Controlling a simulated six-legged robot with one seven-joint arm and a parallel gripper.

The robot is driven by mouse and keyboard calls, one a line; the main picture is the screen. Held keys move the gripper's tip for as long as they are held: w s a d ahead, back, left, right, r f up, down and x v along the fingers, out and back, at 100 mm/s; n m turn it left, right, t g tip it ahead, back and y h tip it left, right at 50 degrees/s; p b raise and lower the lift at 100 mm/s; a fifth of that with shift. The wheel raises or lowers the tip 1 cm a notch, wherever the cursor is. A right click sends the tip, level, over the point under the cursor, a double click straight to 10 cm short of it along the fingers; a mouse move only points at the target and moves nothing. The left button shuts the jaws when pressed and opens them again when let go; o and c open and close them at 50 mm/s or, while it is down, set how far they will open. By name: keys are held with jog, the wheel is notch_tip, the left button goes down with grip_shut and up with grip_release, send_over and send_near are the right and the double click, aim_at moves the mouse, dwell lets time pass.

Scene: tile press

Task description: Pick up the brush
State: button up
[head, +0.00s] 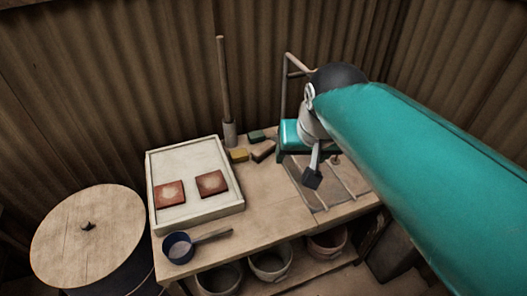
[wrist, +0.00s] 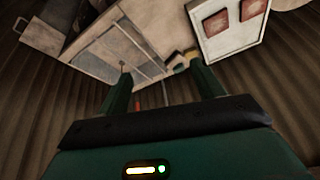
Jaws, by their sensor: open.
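I cannot single out the brush for certain. A brown block-shaped piece (head: 263,150) lies at the back of the bench with a yellow block (head: 239,155) and a dark green block (head: 256,136); whether the brown one is the brush is unclear. My gripper (wrist: 162,70) is open, its two green fingers well apart with nothing held between them. In the wrist view, small blocks show partly behind the right finger. In the head view, my arm covers the right part of the bench.
A white tray (head: 193,220) holds two reddish tiles. A blue-rimmed pan (head: 178,247) lies at the front edge. A long-handled tool (head: 224,85) stands at the back. A round wooden lid (head: 88,235) is at left. Buckets (head: 271,262) sit below. Corrugated walls close the back.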

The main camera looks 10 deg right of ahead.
jog(key=w+r+m+g, duration=0.1)
jog(key=w+r+m, duration=0.1)
jog(key=w, duration=1.1)
jog(key=m+g, duration=0.4)
jog(key=m, duration=0.4)
send_over(262, 148)
notch_tip(262, 148, down, 25)
notch_tip(262, 148, down, 9)
jog(key=shift+s+r, duration=0.1)
jog(key=shift+r, duration=0.1)
jog(key=shift+d+f, duration=0.1)
jog(key=shift+f, duration=2.65)
jog(key=c, duration=1.2)
jog(key=shift+r, duration=0.1)
